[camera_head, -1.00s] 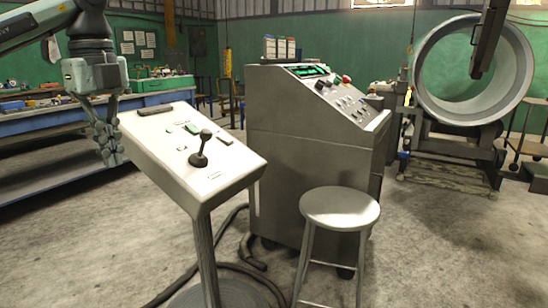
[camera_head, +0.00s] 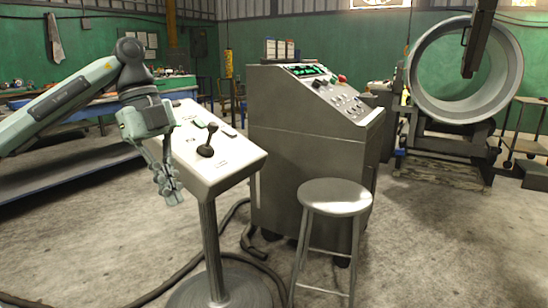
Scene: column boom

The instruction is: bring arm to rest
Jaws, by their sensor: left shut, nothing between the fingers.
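My left gripper (camera_head: 170,190) hangs at the left edge of the white control pedestal (camera_head: 233,172), its fingers pointing down and closed with nothing between them. It overlaps the pedestal's edge in the picture; I cannot tell whether it touches. The pedestal's sloped top carries a black joystick (camera_head: 207,143), which stands tilted to the right of my gripper and apart from it. My left arm comes in from the left edge, bent at the wrist above the pedestal. My right gripper is not in view.
A grey console cabinet (camera_head: 300,160) stands behind the pedestal, with a round metal stool (camera_head: 335,197) in front. A large pipe ring (camera_head: 425,85) sits on a stand at the right. A blue workbench (camera_head: 85,112) is at the left. Cables lie on the floor; open floor shows at right.

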